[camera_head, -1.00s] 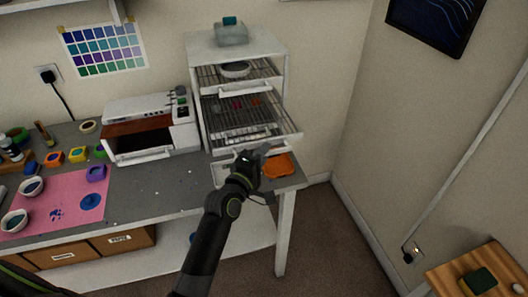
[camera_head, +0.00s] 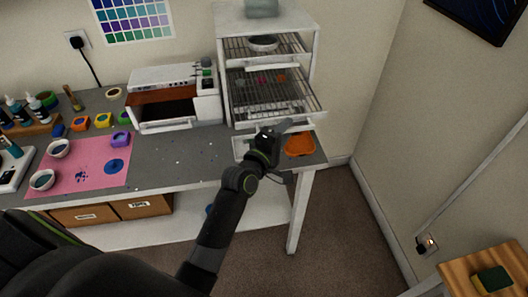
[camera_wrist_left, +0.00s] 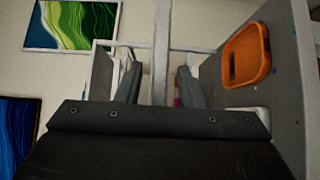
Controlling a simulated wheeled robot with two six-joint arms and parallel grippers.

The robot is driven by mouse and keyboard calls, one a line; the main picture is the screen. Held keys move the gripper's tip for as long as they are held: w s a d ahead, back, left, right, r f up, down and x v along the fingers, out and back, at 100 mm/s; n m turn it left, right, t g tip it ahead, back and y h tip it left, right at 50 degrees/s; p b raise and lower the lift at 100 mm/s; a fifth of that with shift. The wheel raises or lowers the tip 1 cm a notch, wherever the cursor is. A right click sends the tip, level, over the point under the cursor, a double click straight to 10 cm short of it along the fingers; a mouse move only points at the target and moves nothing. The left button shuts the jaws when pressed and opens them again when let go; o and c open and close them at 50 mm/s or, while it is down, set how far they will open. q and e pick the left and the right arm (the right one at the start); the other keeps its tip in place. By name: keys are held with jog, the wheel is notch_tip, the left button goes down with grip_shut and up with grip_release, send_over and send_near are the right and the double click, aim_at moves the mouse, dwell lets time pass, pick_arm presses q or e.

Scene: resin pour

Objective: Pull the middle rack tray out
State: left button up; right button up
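The white rack (camera_head: 223,70) stands at the back of the bench. Its middle tray (camera_head: 290,98), a wire shelf with small coloured pieces at its back, sticks out well past the rack's front. My left gripper (camera_head: 284,127) is at the tray's front edge, seen from behind and above. In the left wrist view the two fingers (camera_wrist_left: 158,88) stand apart, with a white bar (camera_wrist_left: 161,45) showing between them. I cannot tell whether they touch it. My right gripper is out of view.
An orange tray (camera_head: 300,146) lies on the bench corner, right of the gripper. A small white oven (camera_head: 175,95) stands left of the rack. An upper rack tray holds a bowl (camera_head: 263,43). A pink mat (camera_head: 95,177) lies left. Floor right of the bench is clear.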

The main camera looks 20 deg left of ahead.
pick_arm(q)
jog(key=s+a+b, duration=0.3)
jog(key=s+b, duration=0.1)
jog(key=s, duration=1.2)
jog(key=shift+s, duration=0.15)
jog(key=shift+a, duration=0.1)
